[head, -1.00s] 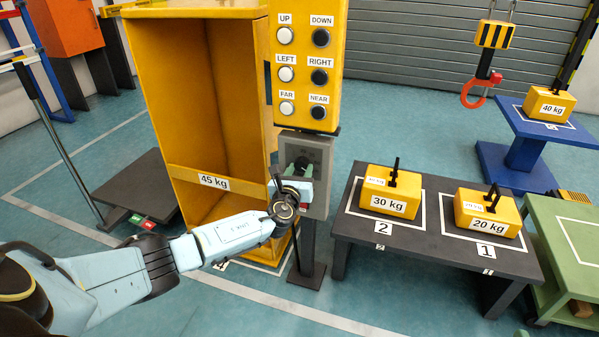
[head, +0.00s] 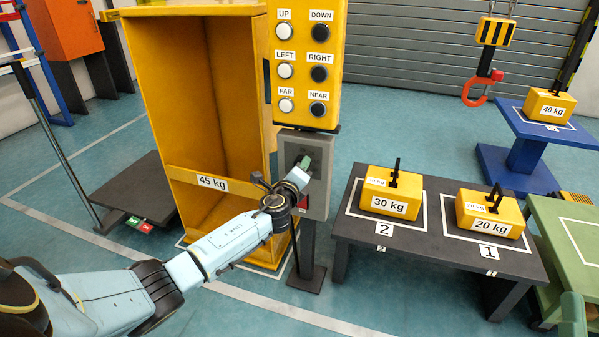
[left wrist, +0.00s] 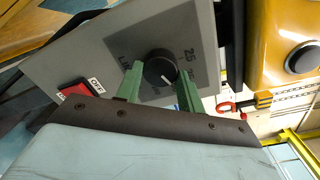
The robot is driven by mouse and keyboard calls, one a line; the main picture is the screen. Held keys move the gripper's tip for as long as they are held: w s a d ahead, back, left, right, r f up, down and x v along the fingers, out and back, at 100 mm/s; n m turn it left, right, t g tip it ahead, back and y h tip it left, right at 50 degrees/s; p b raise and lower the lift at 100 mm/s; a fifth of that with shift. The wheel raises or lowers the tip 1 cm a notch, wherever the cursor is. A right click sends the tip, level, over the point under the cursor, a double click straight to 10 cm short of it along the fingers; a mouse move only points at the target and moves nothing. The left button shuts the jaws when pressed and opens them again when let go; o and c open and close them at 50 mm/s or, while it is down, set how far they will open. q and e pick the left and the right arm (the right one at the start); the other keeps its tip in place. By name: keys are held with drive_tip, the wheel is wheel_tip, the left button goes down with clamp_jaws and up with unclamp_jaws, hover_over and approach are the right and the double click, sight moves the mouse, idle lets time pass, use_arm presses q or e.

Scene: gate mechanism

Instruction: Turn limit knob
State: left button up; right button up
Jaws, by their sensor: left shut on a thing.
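The limit knob (left wrist: 159,70) is black and round with a white pointer line, on a grey panel (left wrist: 205,28) with printed numbers around it. In the left wrist view my left gripper (left wrist: 160,80) has its two green fingers on either side of the knob, shut on it. In the head view the left gripper (head: 304,164) reaches the grey control box (head: 318,150) on its post, and its fingers and wrist largely hide the knob. A green piece (head: 572,312) at the bottom right edge looks like part of my right gripper; its jaws cannot be made out.
A red switch (left wrist: 76,91) marked OFF sits beside the knob. A yellow button panel (head: 304,60) is above the box. A yellow 45 kg cabinet (head: 160,90) stands left. A dark table (head: 430,240) with 30 kg and 20 kg weights stands right; a red hook (head: 474,95) hangs behind.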

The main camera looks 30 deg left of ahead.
use_arm(q)
drive_tip(key=n, duration=0.4)
drive_tip(key=shift+n+h, duration=0.3)
drive_tip(key=shift+n, duration=0.1)
use_arm(e)
drive_tip(key=shift+s+r+t, duration=0.2)
drive_tip(key=shift+t, duration=0.1)
use_arm(q)
drive_tip(key=o, duration=1)
use_arm(e)
drive_tip(key=shift+r, duration=0.1)
use_arm(q)
drive_tip(key=p+v, duration=0.4)
drive_tip(key=v, duration=0.9)
drive_tip(key=shift+s, duration=0.2)
use_arm(e)
wheel_tip(320, 180, down, 15)
drive_tip(key=d+g+h, duration=0.2)
drive_tip(key=g+h, duration=0.1)
drive_tip(key=g, duration=0.7)
drive_tip(key=shift+w+d+g+h, duration=0.2)
drive_tip(key=shift+d+g+h, duration=0.1)
drive_tip(key=shift+g, duration=0.1)
